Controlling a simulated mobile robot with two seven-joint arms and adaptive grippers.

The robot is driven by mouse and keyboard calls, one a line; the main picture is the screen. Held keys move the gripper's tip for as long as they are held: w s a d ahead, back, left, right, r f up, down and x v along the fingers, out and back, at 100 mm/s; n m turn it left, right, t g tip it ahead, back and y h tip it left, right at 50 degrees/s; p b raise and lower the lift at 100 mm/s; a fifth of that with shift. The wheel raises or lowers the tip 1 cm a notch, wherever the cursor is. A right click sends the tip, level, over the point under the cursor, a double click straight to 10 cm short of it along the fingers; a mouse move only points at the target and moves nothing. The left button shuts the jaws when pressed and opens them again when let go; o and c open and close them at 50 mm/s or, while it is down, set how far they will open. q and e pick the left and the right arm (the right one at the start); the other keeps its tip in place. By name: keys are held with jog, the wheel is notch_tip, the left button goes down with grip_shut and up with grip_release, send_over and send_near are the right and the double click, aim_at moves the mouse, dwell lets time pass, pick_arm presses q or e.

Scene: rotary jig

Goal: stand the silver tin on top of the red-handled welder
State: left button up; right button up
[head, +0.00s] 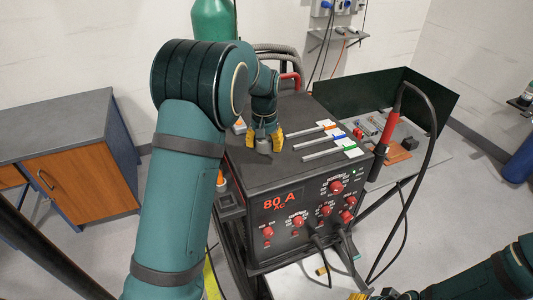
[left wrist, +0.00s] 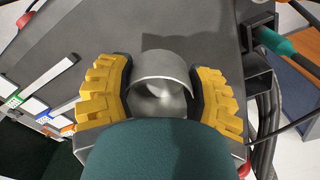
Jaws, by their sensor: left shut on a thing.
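The welder (head: 290,205) is a dark box with red knobs, an "80 A AC" display and a red handle (head: 291,79) at its back, partly behind my left arm. My left gripper (head: 264,138) is over the welder's top, its yellow fingers shut on the silver tin (head: 263,146). In the left wrist view the tin (left wrist: 163,70) sits between the two yellow fingers, its round open end showing. The tin is at or just above the welder's top; I cannot tell if it touches. My right gripper (head: 380,295) is cut off by the bottom edge.
Flat sliders with coloured marks (head: 325,140) lie on the welder's top right of the tin. A red torch (head: 390,125) with a black cable stands at the right. A green cylinder (head: 213,20) stands behind. A wooden cabinet (head: 80,170) is at the left.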

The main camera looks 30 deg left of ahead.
aim_at(265, 161)
pick_arm(q)
jog(key=shift+f, duration=2.3)
jog(key=o, duration=1.2)
jog(key=shift+f, duration=0.15)
jog(key=shift+w+r, duration=0.1)
jog(key=shift+r, duration=0.25)
notch_tip(265, 161, up, 12)
jog(key=shift+f+p, duration=0.15)
jog(key=shift+p, duration=0.2)
jog(key=shift+f, duration=0.1)
